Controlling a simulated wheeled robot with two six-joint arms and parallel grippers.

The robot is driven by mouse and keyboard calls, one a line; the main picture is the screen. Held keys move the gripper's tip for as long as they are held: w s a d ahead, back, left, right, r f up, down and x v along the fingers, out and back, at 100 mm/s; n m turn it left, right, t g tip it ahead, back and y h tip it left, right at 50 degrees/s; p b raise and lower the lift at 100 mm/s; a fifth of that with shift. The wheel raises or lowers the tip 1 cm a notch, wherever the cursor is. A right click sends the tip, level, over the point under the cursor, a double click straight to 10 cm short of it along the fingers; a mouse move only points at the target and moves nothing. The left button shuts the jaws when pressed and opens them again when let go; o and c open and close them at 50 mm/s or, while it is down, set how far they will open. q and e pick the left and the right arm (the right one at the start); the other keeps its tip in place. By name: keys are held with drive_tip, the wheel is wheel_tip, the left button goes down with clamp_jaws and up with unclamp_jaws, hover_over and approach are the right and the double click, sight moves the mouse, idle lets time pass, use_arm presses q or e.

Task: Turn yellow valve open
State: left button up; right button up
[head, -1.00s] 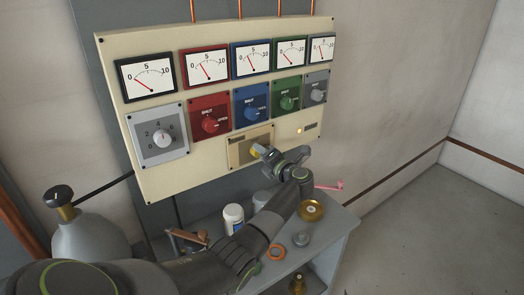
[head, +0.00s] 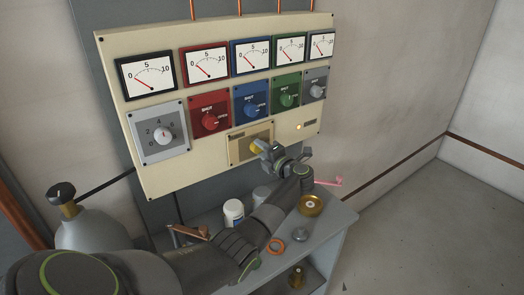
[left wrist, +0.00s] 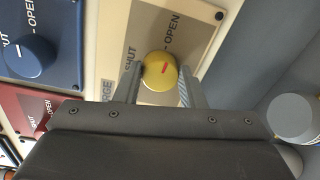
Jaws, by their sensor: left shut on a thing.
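The yellow valve (left wrist: 160,70) is a round knob with a short red mark, on a beige plate (left wrist: 113,52) lettered SHUT and OPEN. My left gripper (left wrist: 159,78) has one finger on each side of the knob and is shut on it. In the head view the yellow valve (head: 254,149) shows only in part behind my left gripper (head: 262,147), low on the cream panel (head: 200,160). My right gripper is not in view.
Red (head: 209,119), blue (head: 250,108) and green (head: 287,97) knobs sit just above, with gauges over them. Below, a grey shelf (head: 335,225) holds a white jar (head: 233,212), a brass piece (head: 311,205) and an orange ring (head: 275,247). A grey cylinder (head: 90,235) stands left.

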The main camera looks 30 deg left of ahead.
use_arm(q)
drive_tip(key=o, duration=1)
drive_tip(key=b+v, duration=0.6)
drive_tip(key=v, duration=1.1)
drive_tip(key=shift+d, duration=0.25)
drive_tip(key=shift+s, duration=0.1)
